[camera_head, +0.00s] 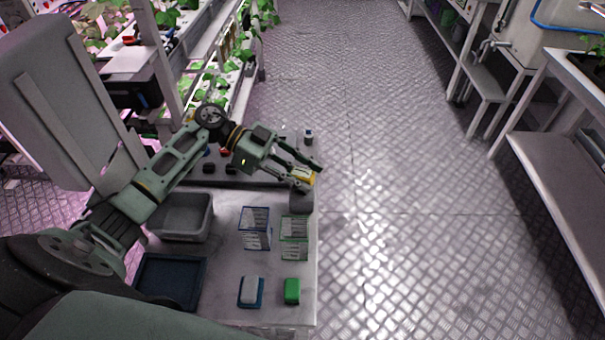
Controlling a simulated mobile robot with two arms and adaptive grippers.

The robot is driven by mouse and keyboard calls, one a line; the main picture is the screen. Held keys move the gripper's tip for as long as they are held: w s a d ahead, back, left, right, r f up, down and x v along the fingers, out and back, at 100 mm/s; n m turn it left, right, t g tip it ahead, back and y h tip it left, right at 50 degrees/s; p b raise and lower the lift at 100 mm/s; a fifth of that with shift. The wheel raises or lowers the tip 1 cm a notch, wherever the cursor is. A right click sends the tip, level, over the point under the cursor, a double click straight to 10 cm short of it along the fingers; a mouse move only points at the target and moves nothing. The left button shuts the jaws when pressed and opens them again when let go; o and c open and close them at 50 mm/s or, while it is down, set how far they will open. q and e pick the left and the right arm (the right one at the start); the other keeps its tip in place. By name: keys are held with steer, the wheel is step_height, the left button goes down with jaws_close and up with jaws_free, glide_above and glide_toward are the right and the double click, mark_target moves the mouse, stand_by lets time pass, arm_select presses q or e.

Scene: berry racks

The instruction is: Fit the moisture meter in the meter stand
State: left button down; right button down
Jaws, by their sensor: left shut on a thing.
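My left gripper (307,175) reaches over the right end of the work surface, its fingers pointing right and down. It is shut on a small yellow thing, which looks like the moisture meter (306,179). A grey block, perhaps the meter stand (300,201), stands just below the yellow thing near the table's right edge. The fingers partly hide both, and I cannot tell whether the meter touches the block or sits in it. My right gripper is not in view.
Open floor lies right.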

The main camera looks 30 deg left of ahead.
arm_select(q)
steer(key=shift+f, duration=0.3)
steer(key=c, duration=1.3)
jaws_free()
steer(key=shift+c, duration=0.2)
steer(key=o, duration=0.4)
steer(key=shift+r, duration=0.15)
steer(key=shift+r+p, duration=2.95)
steer(key=shift+p, duration=0.3)
steer(key=shift+f, duration=0.1)
